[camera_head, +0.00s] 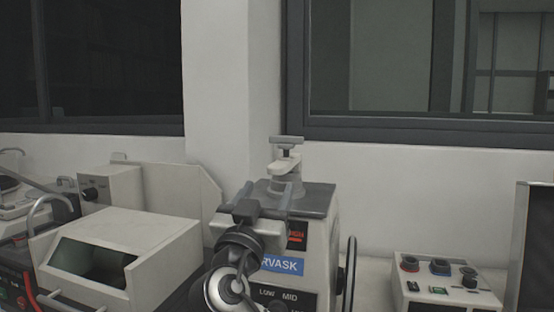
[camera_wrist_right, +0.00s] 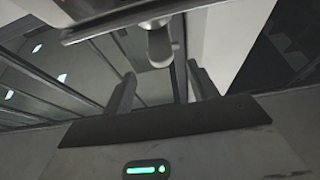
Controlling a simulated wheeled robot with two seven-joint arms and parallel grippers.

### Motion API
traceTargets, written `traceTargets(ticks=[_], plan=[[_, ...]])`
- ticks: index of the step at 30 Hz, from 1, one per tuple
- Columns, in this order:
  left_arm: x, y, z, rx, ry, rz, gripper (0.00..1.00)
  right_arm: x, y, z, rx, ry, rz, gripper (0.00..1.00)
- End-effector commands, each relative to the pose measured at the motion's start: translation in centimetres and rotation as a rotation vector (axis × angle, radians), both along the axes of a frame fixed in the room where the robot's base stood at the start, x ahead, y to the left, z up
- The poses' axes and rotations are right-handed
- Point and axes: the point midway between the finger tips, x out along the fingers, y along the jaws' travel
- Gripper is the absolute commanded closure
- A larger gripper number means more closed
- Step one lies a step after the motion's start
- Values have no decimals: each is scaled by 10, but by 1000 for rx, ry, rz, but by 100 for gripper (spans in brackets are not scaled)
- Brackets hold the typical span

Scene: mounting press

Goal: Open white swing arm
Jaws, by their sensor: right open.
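The mounting press (camera_head: 312,232) stands at the centre of the head view, with a dark top plate. Its white swing arm (camera_head: 284,166) lies over the round mould on top, under a grey T-shaped handle (camera_head: 287,140). My right gripper (camera_head: 268,189) is open and empty in front of the press top, its two fingers apart. In the right wrist view, a rounded pale end piece (camera_wrist_right: 160,48) sits ahead of and between the open fingers (camera_wrist_right: 161,74), apparently untouched. A wide grey bar crosses above it. My left gripper is out of view.
A white box-shaped machine with a dark window (camera_head: 152,246) stands left of the press. A control box with knobs (camera_head: 446,287) stands on the right. A dark wheel or lever (camera_head: 349,270) is at the press's right side. The wall and window are behind.

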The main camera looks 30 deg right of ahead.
Motion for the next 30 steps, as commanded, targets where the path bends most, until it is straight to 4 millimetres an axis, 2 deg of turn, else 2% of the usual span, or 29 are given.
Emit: traceTargets(ticks=[1,3,12,25,26,30], plan=[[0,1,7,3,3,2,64,7,-9,10,-5,1,-4,42],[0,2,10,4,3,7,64,16,-20,16,-5,1,-4,42],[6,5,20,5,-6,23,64,45,-53,31,-2,3,-2,42],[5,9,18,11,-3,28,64,51,-59,32,0,1,2,42],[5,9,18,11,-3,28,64,51,-59,32,0,1,2,47],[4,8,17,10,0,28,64,51,-59,32,0,2,1,86]])
